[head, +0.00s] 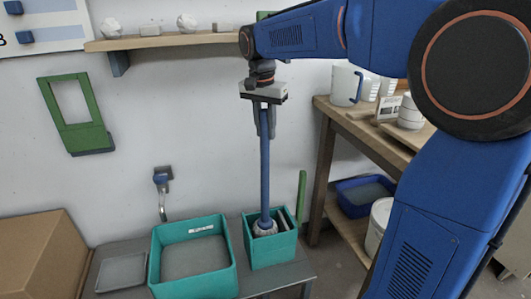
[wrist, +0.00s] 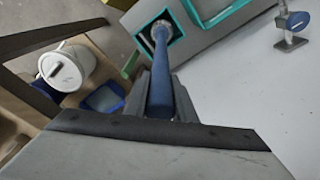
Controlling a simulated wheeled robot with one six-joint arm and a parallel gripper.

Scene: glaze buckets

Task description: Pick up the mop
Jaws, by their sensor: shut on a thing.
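The mop (head: 265,170) has a blue handle and a pale, round head. It stands upright with its head (head: 265,227) inside a small teal bucket (head: 270,250). My gripper (head: 266,128) points down and is shut on the upper part of the handle. In the wrist view, the blue handle (wrist: 161,75) runs between the fingers (wrist: 160,100) down to the mop head (wrist: 160,30) in the teal bucket (wrist: 174,43). I cannot tell whether the head touches the bucket's bottom.
A wider teal basin (head: 155,262) stands left of the bucket on the grey table, below a tap (head: 162,185). A cardboard box (head: 45,250) is at far left. A wooden shelf (head: 165,40) runs above. A wooden rack (head: 325,175) with white pots stands right.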

